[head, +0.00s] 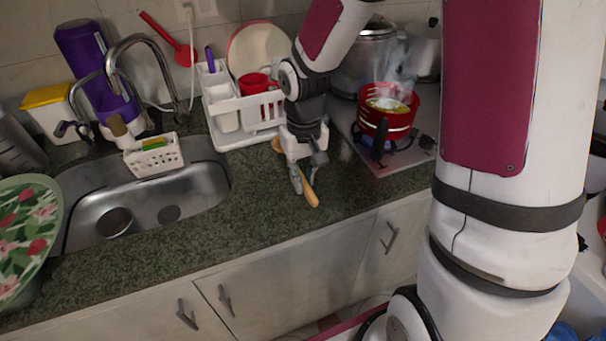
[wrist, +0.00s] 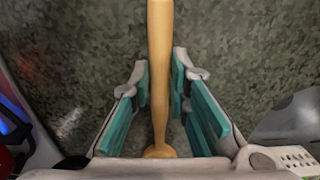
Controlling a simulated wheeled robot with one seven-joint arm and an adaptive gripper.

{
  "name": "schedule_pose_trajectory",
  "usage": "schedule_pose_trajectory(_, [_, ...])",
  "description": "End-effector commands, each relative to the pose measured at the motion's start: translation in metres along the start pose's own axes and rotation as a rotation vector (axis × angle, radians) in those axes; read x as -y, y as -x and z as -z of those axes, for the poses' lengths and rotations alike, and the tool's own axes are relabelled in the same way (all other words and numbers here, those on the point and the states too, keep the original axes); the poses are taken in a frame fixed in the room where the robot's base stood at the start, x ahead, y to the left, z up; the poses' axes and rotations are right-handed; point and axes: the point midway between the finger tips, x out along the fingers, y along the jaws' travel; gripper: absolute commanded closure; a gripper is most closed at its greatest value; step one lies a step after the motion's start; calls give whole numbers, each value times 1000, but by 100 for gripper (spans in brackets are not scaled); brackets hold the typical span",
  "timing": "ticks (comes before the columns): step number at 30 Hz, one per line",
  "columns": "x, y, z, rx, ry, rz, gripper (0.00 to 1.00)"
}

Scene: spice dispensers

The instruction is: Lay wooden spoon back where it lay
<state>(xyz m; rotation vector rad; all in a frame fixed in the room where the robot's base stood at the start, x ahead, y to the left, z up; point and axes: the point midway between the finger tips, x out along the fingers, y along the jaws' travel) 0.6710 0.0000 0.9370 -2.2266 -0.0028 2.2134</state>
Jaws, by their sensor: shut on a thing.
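The wooden spoon (head: 309,193) is a light tan stick at the counter's front part in the head view. One end points toward the front edge, and a bit of tan shows behind my gripper. In the wrist view the spoon (wrist: 160,60) runs lengthwise between the teal finger pads, its rounded end near the palm. My gripper (head: 304,181) points down over the counter and is shut on the spoon; it also shows in the wrist view (wrist: 161,78). I cannot tell whether the spoon touches the counter.
The green speckled counter (head: 245,222) is clear around the gripper. A white dish rack (head: 235,130) stands behind left. A steaming red pot (head: 387,118) sits on the hob (head: 405,155) at right. The sink (head: 150,200) is at left.

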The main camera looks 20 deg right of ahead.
Motion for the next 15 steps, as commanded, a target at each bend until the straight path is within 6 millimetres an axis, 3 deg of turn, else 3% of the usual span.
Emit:
schedule_pose_trajectory(1, [0,0,0,0,0,0,100])
schedule_pose_trajectory(2, [0,0,0,0,0,0,77])
schedule_pose_trajectory(4, [0,0,0,0,0,0,61])
schedule_pose_trajectory(15, [0,3,0,0,-1,0,60])
